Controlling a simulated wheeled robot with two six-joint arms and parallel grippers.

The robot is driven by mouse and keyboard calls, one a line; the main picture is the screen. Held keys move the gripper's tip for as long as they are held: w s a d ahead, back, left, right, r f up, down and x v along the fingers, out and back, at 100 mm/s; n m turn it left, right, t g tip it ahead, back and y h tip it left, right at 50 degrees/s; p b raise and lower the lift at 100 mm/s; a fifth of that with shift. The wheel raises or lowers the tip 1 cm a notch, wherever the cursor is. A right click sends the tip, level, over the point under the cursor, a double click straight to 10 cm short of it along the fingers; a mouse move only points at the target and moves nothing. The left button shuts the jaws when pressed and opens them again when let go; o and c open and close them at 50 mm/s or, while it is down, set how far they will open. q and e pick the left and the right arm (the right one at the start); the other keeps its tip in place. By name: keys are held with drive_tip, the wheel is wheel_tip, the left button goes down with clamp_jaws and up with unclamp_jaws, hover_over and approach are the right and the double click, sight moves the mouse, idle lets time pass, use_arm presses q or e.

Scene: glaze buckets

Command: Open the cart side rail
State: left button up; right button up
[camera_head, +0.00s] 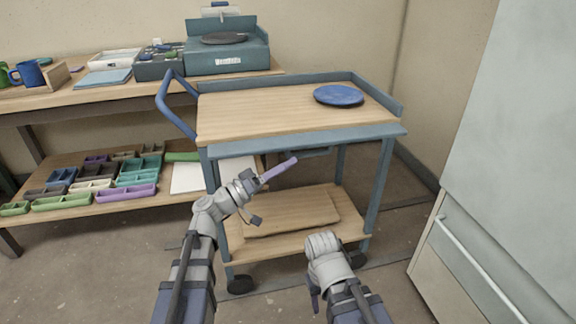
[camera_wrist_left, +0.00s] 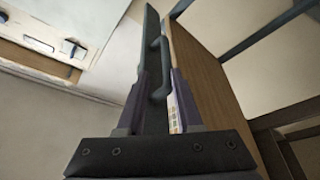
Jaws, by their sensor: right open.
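The cart (camera_head: 300,120) has a wooden top and a blue-grey frame. Its side rail (camera_head: 310,143) runs along the near edge, hanging below the top, with a grey handle (camera_head: 316,153) on its face. My left gripper (camera_head: 296,160) is at this rail, close to the handle. In the left wrist view, the handle (camera_wrist_left: 158,68) and rail (camera_wrist_left: 150,28) lie between the fingers of my left gripper (camera_wrist_left: 158,78), which stand apart; firm contact is not visible. My right gripper (camera_head: 314,294) is open, low in front of the cart, mostly hidden by its own wrist.
A blue plate (camera_head: 339,96) lies on the cart top. A wooden board (camera_head: 292,212) is on the lower shelf. A workbench (camera_head: 110,88) with trays stands at left. A pale cabinet (camera_head: 510,150) stands close at right.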

use_arm(q)
drive_tip(key=b+v, duration=0.3)
drive_tip(key=v, duration=0.6)
drive_tip(key=shift+w+f, duration=0.3)
idle(0.5)
idle(0.3)
drive_tip(key=p, duration=0.2)
approach(303, 155)
drive_tip(key=w+d, duration=0.2)
drive_tip(key=shift+n+t, duration=0.3)
drive_tip(key=shift+n, duration=0.1)
drive_tip(key=shift+p+x, duration=0.85)
drive_tip(key=shift+x, duration=3)
drive_tip(key=shift+w+f, duration=0.1)
drive_tip(key=shift+f, duration=0.05)
drive_tip(key=shift+c, duration=0.3)
clamp_jaws()
